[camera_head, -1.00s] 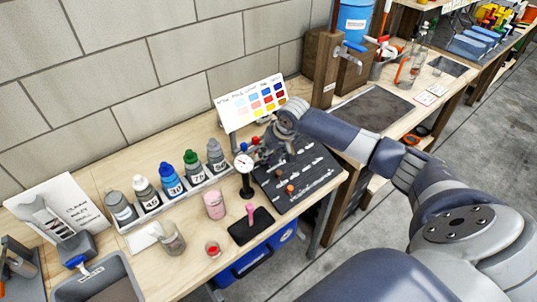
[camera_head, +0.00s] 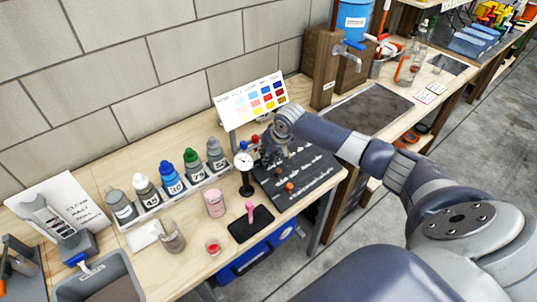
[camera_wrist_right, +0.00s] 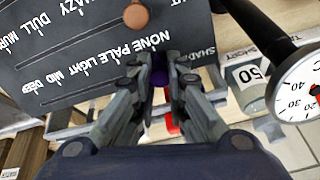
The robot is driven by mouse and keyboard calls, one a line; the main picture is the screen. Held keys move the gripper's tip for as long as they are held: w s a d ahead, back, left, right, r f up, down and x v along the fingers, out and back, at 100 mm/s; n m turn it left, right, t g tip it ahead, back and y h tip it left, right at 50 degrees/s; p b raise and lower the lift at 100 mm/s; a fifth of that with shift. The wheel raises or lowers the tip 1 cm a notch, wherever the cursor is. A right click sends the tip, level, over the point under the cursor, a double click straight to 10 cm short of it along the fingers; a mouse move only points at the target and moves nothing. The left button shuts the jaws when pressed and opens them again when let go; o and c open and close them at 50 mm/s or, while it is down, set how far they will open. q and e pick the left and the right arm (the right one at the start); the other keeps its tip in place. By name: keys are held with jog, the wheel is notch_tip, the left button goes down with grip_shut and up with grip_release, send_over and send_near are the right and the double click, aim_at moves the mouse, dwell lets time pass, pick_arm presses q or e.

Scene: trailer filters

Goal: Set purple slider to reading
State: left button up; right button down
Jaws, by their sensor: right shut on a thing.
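The purple slider (camera_wrist_right: 160,76) shows as a small purple knob between the fingertips of my right gripper (camera_wrist_right: 160,80), which is shut on it. It sits near the NONE end of a slot in the dark slider board (camera_wrist_right: 75,65). The labels NONE, PALE, LIGHT, MID and DEEP run along that slot. In the head view my right gripper (camera_head: 270,150) is over the upper left of the board (camera_head: 305,180) and hides the purple slider. A white dial gauge (camera_head: 243,161) stands just left of the board; it also shows in the wrist view (camera_wrist_right: 302,88). My left gripper is not in view.
A brown knob (camera_wrist_right: 136,16) sits on a neighbouring slot. A colour chart (camera_head: 252,102) stands behind the board. Numbered bottles (camera_head: 172,180), a pink jar (camera_head: 214,203) and a black pad with a pink object (camera_head: 250,225) are to the left.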

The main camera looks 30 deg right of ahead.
jog(key=d, duration=0.4)
jog(key=shift+w+d+r, duration=0.1)
jog(key=shift+w+d, duration=0.2)
jog(key=shift+d, duration=0.05)
jog(key=c, duration=1.5)
grip_release()
jog(key=shift+a, duration=0.1)
jog(key=shift+c, duration=0.2)
jog(key=v, duration=1.2)
